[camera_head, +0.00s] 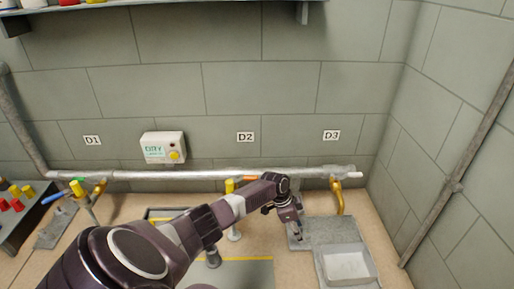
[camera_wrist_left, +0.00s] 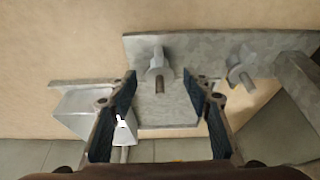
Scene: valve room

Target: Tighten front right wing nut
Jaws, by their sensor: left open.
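My left gripper (camera_head: 288,210) hangs above the metal bracket area below the D3 sign, its arm coming in from the lower left. In the left wrist view the gripper (camera_wrist_left: 160,80) is open, its dark pads apart. A grey wing nut (camera_wrist_left: 155,62) on a threaded stud stands on a flat metal plate (camera_wrist_left: 200,48), just beyond and roughly centred between the fingertips, apart from both. A second wing nut (camera_wrist_left: 240,72) sits on the plate to the right, outside the fingers. I cannot tell which one is the front right. No wing nut is clear in the head view.
A grey pipe (camera_head: 215,174) runs along the wall, with a brass elbow (camera_head: 338,197) near its right end. An open metal box (camera_head: 347,265) stands at the right. A thick metal bar (camera_wrist_left: 298,72) rises at the right of the left wrist view.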

